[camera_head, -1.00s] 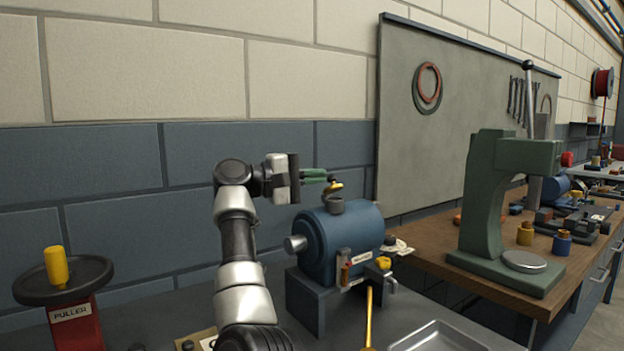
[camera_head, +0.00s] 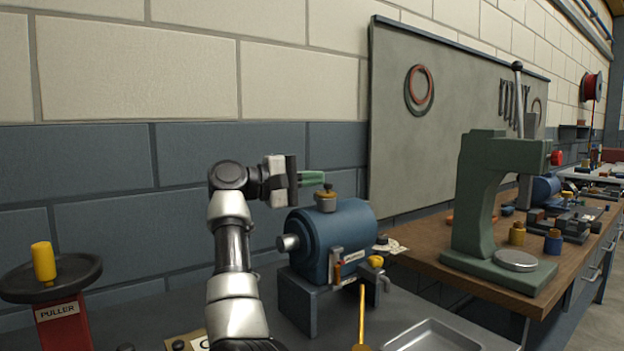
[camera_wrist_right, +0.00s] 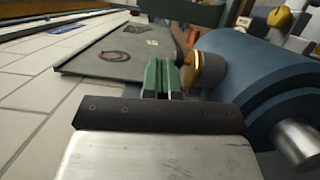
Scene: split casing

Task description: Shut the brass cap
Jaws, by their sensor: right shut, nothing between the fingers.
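The brass cap (camera_head: 326,194) sits flat on the short grey neck (camera_head: 327,204) on top of the blue cylindrical casing (camera_head: 345,238). A small dark knob stands on the cap. In the right wrist view the cap (camera_wrist_right: 212,68) is just right of the fingers, with the blue casing (camera_wrist_right: 262,78) beyond. My right gripper (camera_head: 322,178) has green fingers, shut and empty, just above and left of the cap. It also shows in the right wrist view (camera_wrist_right: 163,76). I cannot tell whether the fingers touch the cap. My left gripper is not in view.
A red puller (camera_head: 65,323) with a dark handwheel stands at the left. A green press (camera_head: 480,200) stands on the wooden bench at the right. A metal tray (camera_head: 435,337) and a brass-coloured rod (camera_head: 362,318) are in front of the casing. The wall is behind.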

